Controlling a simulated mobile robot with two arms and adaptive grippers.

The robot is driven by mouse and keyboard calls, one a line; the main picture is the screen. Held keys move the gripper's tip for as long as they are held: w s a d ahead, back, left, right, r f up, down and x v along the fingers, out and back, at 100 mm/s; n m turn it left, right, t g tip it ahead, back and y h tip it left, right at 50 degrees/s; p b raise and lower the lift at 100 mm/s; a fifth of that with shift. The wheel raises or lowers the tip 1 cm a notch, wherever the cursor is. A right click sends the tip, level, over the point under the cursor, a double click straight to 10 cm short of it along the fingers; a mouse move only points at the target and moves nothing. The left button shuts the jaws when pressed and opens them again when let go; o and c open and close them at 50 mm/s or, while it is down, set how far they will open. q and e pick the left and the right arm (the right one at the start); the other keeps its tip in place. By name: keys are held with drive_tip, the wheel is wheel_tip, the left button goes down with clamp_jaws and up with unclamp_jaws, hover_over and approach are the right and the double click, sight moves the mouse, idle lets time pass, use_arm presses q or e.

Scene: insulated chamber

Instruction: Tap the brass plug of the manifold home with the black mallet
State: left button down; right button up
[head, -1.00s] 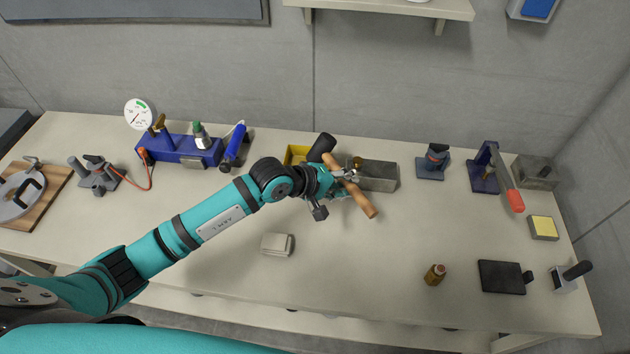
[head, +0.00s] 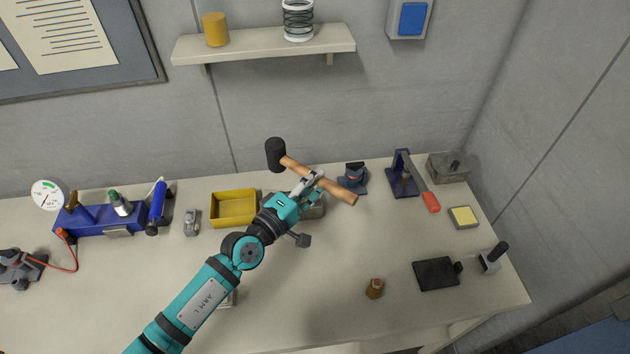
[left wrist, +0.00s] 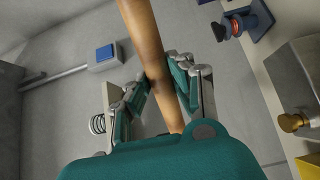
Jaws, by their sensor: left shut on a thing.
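The black mallet has a black head (head: 275,154) and a wooden handle (head: 340,190). My left gripper (head: 312,181) is shut on the handle and holds the mallet in the air, its head to the left. In the left wrist view the handle (left wrist: 145,38) runs between the two fingers (left wrist: 157,76), and the mallet head is out of frame. The manifold, a grey metal block (head: 314,212), is mostly hidden behind my gripper in the head view. In the left wrist view the manifold (left wrist: 303,75) is at the right, with the brass plug (left wrist: 292,122) sticking out of it. My right gripper is not in view.
A yellow bin (head: 234,208) stands left of the manifold. A blue unit (head: 97,219) with a gauge is further left. A small dark-blue stand (head: 352,178) and a red-handled press (head: 404,180) are to the right. A brown bottle (head: 374,289) stands at the front. A shelf (head: 262,44) hangs above.

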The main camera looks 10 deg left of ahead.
use_arm(q)
drive_tip(key=shift+r, duration=0.2)
drive_tip(key=shift+f, duration=0.35)
wheel_tip(320, 180, down, 5)
drive_tip(key=b, duration=0.4)
drive_tip(key=shift+r, duration=0.2)
